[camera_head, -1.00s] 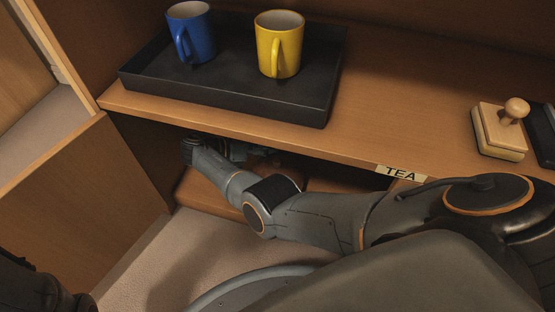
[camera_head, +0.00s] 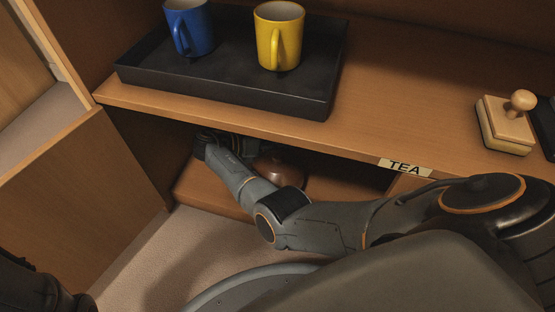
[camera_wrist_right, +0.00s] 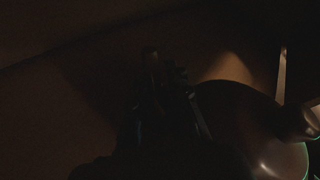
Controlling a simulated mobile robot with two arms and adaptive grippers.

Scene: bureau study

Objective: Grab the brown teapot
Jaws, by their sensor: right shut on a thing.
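The brown teapot (camera_head: 280,170) is in the low, shaded space under the wooden shelf in the head view, partly hidden behind my right arm. In the dark right wrist view its rounded, glossy body (camera_wrist_right: 255,125) fills the lower right, with a stubby projection at the right edge. My right gripper (camera_wrist_right: 165,85) is dark, right beside the teapot's body, and shut on the teapot. The exact part held is too dark to make out. In the head view this gripper is mostly hidden under the shelf. My left gripper's fingers are not visible.
Above, a black tray (camera_head: 225,98) holds a blue mug (camera_head: 188,28) and a yellow mug (camera_head: 279,36). A wooden stamp-like block (camera_head: 506,125) stands at right. A "TEA" label (camera_head: 405,167) is on the shelf edge, close above my right arm. A wooden side panel (camera_head: 85,200) stands left.

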